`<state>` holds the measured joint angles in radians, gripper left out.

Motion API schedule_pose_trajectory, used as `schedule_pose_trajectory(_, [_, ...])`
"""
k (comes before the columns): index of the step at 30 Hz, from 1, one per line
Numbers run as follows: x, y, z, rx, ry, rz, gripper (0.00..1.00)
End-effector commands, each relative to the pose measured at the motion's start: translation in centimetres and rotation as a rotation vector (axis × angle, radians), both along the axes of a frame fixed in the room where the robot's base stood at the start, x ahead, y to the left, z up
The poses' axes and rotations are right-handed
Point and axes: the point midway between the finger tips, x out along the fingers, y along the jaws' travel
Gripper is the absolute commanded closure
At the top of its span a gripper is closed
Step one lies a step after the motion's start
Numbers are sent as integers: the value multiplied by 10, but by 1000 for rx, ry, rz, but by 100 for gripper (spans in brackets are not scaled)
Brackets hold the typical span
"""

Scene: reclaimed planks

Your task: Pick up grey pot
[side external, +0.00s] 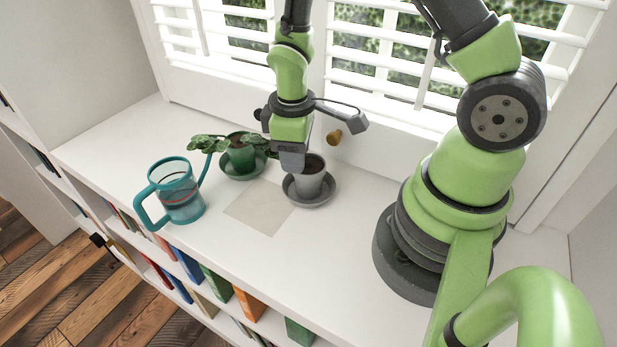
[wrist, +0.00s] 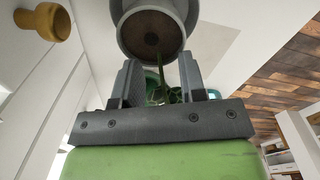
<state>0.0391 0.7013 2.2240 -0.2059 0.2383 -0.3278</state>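The grey pot (side external: 311,178), with dark soil inside, stands upright on a grey saucer (side external: 322,198) on the white shelf top. In the wrist view the pot (wrist: 124,14) is at the top, just beyond my fingertips, with its soil showing. My gripper (side external: 291,168) is low at the pot's left side in the side view, overlapping its edge there; I cannot tell whether they touch. In the wrist view its two fingers (wrist: 161,65) stand apart, with no held object between them. The pot's left side is partly hidden by the gripper in the side view.
A green pot with a leafy plant (side external: 241,157) stands left of my gripper. A teal watering can (side external: 182,199) is further left, near the front edge. A pale flat square (side external: 258,207) lies in front. A wooden knob (side external: 334,137) is behind the grey pot, near the shutters (side external: 390,90).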

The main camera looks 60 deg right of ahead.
Motion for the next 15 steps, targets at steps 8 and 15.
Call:
schedule_pose_trajectory(8, [0,0,-5,1,-2,0,62])
schedule_pose_trajectory(15, [0,0,-5,0,-1,0,100])
